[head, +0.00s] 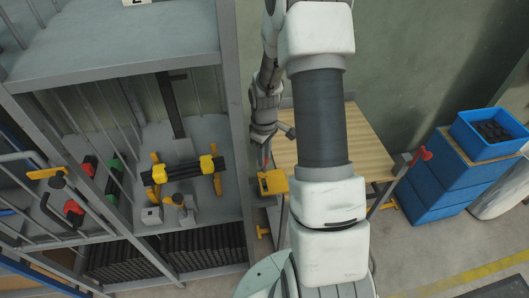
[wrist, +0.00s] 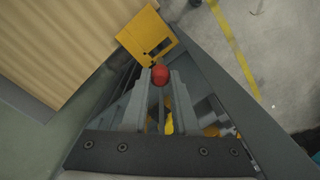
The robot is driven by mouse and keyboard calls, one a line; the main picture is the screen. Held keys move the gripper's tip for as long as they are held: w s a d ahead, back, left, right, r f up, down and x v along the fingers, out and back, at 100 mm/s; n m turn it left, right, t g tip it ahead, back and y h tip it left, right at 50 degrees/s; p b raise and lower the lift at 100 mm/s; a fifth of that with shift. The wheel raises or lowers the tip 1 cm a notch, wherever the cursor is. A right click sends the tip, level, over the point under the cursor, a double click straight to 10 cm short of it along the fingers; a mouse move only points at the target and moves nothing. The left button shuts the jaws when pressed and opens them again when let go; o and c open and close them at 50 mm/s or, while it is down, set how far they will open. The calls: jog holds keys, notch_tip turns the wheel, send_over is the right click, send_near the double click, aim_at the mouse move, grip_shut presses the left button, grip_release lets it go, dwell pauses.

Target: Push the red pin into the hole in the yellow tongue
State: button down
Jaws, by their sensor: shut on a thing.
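The red pin (wrist: 160,74) shows in the wrist view as a round red head between my fingertips. My gripper (wrist: 159,82) is shut on it. A yellow plate (wrist: 140,32) with a dark slot, which seems to be the yellow tongue, lies just beyond the fingertips. In the head view the yellow piece (head: 273,182) is beside the shelf upright, below my gripper (head: 267,142). The pin's shaft is hidden, and I cannot tell whether its tip touches the tongue or the hole.
A wooden-topped table (head: 370,150) stands right of the gripper, partly behind my arm. A grey metal shelf (head: 233,110) with tools is close on the left. Blue crates (head: 450,175) stand at the right. A red knob (head: 425,154) sticks out by the table's right side.

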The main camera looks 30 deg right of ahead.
aim_at(265, 172)
jog(key=shift+f, duration=0.15)
notch_tip(265, 172, down, 6)
jog(key=b, duration=0.4)
jog(key=shift+r+b, duration=0.25)
jog(key=shift+b, duration=0.15)
jog(key=shift+f, duration=0.2)
dwell(0.4)
jog(key=shift+f, duration=0.4)
jog(key=shift+f, duration=0.15)
jog(key=shift+f, duration=0.45)
jog(key=shift+f, duration=0.3)
dwell(0.4)
jog(key=shift+f, duration=0.3)
